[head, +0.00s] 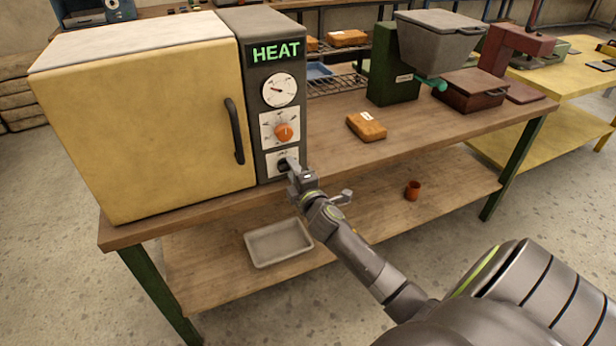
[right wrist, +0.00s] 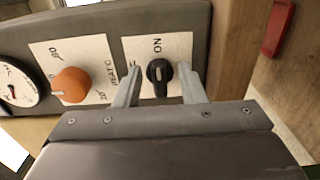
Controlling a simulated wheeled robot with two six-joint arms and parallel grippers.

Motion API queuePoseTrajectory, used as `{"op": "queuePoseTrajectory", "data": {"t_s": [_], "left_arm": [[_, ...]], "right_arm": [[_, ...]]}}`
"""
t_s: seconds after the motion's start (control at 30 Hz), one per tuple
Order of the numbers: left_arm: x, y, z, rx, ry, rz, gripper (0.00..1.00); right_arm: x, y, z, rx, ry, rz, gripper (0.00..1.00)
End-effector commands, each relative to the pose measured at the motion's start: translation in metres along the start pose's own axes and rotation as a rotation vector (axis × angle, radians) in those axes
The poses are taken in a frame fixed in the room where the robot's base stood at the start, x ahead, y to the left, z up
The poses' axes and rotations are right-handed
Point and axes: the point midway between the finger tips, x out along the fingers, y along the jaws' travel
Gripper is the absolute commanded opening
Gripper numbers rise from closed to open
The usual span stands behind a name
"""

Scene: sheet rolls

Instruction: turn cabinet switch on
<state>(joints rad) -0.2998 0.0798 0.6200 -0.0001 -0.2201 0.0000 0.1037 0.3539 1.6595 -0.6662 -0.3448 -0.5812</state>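The yellow cabinet (head: 140,120) stands on the workbench with a grey control panel on its right side. The panel's black rotary switch (right wrist: 160,74) sits on a white plate marked ON at the panel's lower end. In the head view my right gripper (head: 291,168) is at this switch and partly hides it. In the right wrist view my right gripper (right wrist: 158,72) has one finger on each side of the black knob, with visible gaps, so it is open around it. I cannot tell the depth exactly. My left gripper is out of view.
Above the switch are an orange dial (head: 284,132), a round gauge (head: 280,91) and a green HEAT display (head: 276,51). The cabinet door's handle (head: 234,131) is left of the panel. An orange-brown block (head: 366,127) lies on the bench; a grey tray (head: 278,244) is on the lower shelf.

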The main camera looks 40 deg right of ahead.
Motion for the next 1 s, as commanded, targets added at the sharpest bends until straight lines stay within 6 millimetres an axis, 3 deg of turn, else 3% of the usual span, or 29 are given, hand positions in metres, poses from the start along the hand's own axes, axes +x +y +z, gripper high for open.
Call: {"op": "queuePoseTrajectory", "data": {"t_s": [0.6, 0.8, 1.0], "left_arm": [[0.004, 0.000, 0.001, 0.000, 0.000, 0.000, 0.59], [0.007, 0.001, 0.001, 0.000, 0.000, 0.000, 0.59], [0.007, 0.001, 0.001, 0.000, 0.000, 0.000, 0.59]], "right_arm": [[-0.125, -0.002, 0.000, 0.002, -0.001, -0.004, 0.36], [-0.153, -0.002, 0.000, 0.002, 0.000, -0.002, 0.36], [-0.165, 0.000, 0.000, 0.000, 0.000, -0.001, 0.36]]}}
